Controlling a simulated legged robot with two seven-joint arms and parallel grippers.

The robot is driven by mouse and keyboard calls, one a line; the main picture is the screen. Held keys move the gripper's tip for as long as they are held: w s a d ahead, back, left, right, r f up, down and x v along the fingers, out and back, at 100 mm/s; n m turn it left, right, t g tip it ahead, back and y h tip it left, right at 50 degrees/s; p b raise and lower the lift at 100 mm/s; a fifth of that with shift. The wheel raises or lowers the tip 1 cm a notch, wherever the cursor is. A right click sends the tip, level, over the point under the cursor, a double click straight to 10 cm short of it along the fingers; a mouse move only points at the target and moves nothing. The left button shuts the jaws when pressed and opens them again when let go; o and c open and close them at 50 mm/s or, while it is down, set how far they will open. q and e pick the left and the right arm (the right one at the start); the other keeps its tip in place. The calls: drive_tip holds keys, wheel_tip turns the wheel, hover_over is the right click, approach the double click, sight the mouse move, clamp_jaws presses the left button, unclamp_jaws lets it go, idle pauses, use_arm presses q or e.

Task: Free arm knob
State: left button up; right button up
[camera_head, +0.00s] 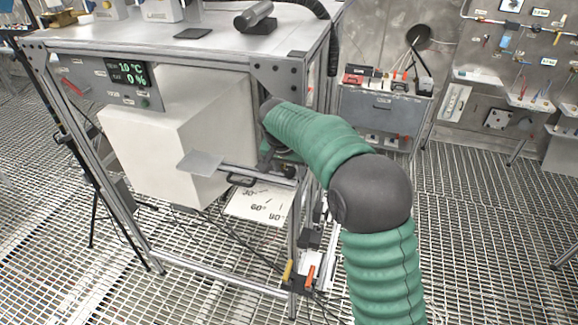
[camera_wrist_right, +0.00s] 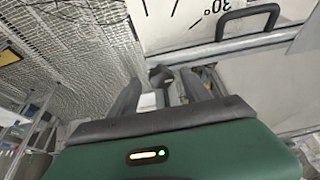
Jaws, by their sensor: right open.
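My right gripper (camera_wrist_right: 164,82) is open, its two dark fingers showing in the right wrist view. A small dark knob (camera_wrist_right: 161,74) shows between the fingertips; I cannot tell whether they touch it. A metal arm bar with a black handle (camera_wrist_right: 248,18) runs to the right from near the knob. There my green right forearm and the frame mostly hide the gripper and the knob. My left gripper is not in view.
A white angle sign (camera_head: 258,205) marked with degrees hangs under the bar. A metal frame table (camera_head: 170,45) carries a white box (camera_head: 175,130) and a green readout (camera_head: 128,73). Cables lie on the grated floor (camera_head: 480,230). A grey cabinet (camera_head: 382,107) stands behind.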

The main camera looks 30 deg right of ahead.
drive_tip(key=shift+a, duration=0.2)
drive_tip(key=c, duration=0.7)
drive_tip(key=shift+r, duration=0.1)
clamp_jaws()
